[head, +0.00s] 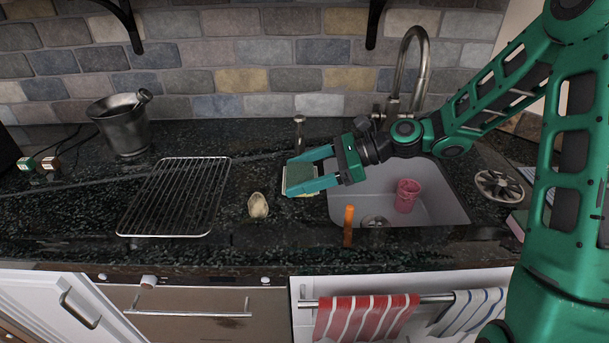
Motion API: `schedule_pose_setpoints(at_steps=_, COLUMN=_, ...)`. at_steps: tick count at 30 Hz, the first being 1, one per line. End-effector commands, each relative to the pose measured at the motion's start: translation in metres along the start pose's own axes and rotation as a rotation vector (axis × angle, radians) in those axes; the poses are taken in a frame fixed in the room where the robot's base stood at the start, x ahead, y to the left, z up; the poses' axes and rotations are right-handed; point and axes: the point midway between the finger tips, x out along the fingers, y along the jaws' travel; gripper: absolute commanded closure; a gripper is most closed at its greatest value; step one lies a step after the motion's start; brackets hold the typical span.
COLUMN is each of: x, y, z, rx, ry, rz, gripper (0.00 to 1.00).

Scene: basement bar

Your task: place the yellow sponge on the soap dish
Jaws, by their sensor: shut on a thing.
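My gripper (298,174) reaches in from the right over the counter, just left of the sink. It is shut on the yellow sponge (301,177), whose dull green face shows between the two teal fingers. A thin yellowish edge shows below it. The soap dish (284,184) seems to be the pale rim around the sponge at the left edge of the sink, mostly hidden by the sponge and fingers. I cannot tell whether the sponge touches the dish or is held just above it.
The sink (441,198) holds a pink cup (407,195). A faucet (409,75) stands behind. A wire rack (180,197) and metal bucket (122,125) stand left.

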Motion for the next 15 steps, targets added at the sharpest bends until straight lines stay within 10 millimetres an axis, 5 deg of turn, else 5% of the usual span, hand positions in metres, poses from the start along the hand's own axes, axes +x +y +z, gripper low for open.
schedule_pose_setpoints(at_steps=11, x=0.0025, y=0.0003, z=-0.0059, rx=-0.001, ry=-0.001, rz=0.0, gripper=0.47)
schedule_pose_setpoints(at_steps=12, x=0.0024, y=0.0003, z=-0.0058, rx=-0.001, ry=-0.001, rz=0.0, gripper=0.2)
schedule_pose_setpoints(at_steps=15, x=0.0024, y=0.0003, z=-0.0056, rx=-0.001, ry=-0.001, rz=0.0, gripper=0.08)
